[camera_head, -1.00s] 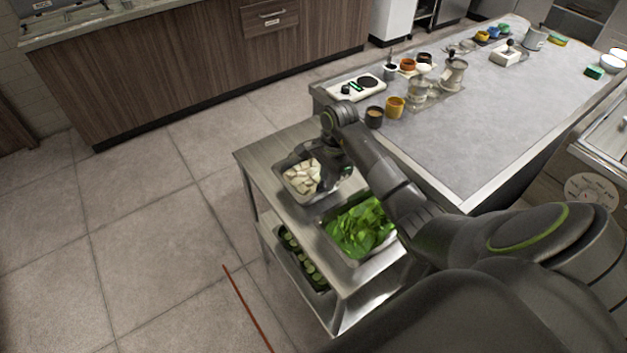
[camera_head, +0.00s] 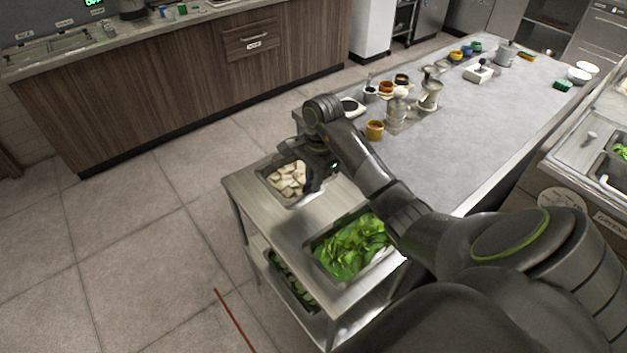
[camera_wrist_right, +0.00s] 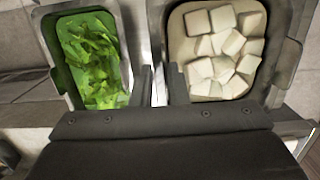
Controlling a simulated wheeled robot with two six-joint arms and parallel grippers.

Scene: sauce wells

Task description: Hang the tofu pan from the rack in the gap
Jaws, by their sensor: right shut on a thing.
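The tofu pan (camera_head: 273,195) is a steel pan filled with white cubes. It is at the far end of the steel cart (camera_head: 290,228) in the head view and looks slightly raised above its top. In the right wrist view the tofu pan (camera_wrist_right: 290,62) fills the upper right. My right gripper (camera_head: 318,178) is shut on the pan's wall on the side toward the greens; its fingers (camera_wrist_right: 162,88) straddle that wall in the wrist view. My left gripper is not in view. I cannot make out the rack's gap clearly.
A pan of green leaves (camera_head: 376,268) sits at the cart's near end. A pan of green slices (camera_head: 290,283) is on the shelf below. The grey table (camera_head: 480,125) carries cups and jars. A steel counter (camera_head: 572,150) with wells is at the right edge.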

